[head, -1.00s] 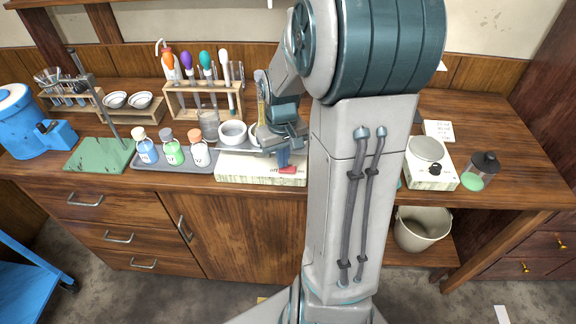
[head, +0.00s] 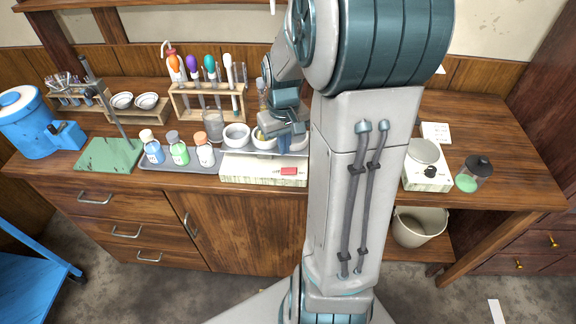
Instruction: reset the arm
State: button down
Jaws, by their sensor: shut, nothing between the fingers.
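My gripper (head: 286,147) is in the head view near the middle of the bench, above the white slab-like device (head: 240,172) with a red switch (head: 289,171). Its fingers are shut with nothing between them. It hangs just right of the white mortar bowls (head: 236,137). My own upper arm stands in front and hides the part of the bench right of the gripper.
A tray (head: 180,166) holds several capped bottles. A wooden rack (head: 208,116) with coloured pipettes stands behind. A glass beaker (head: 213,124) is near the gripper. At right are a hot plate (head: 426,178) and a lidded jar (head: 474,174). Bare bench (head: 500,130) lies at far right.

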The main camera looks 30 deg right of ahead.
jog(key=s+a+r+t, duration=0.3)
jog(key=s+a+r, duration=0.6)
jog(key=s+a, duration=0.3)
jog(key=shift+s+n, duration=0.4)
dwell(0.6)
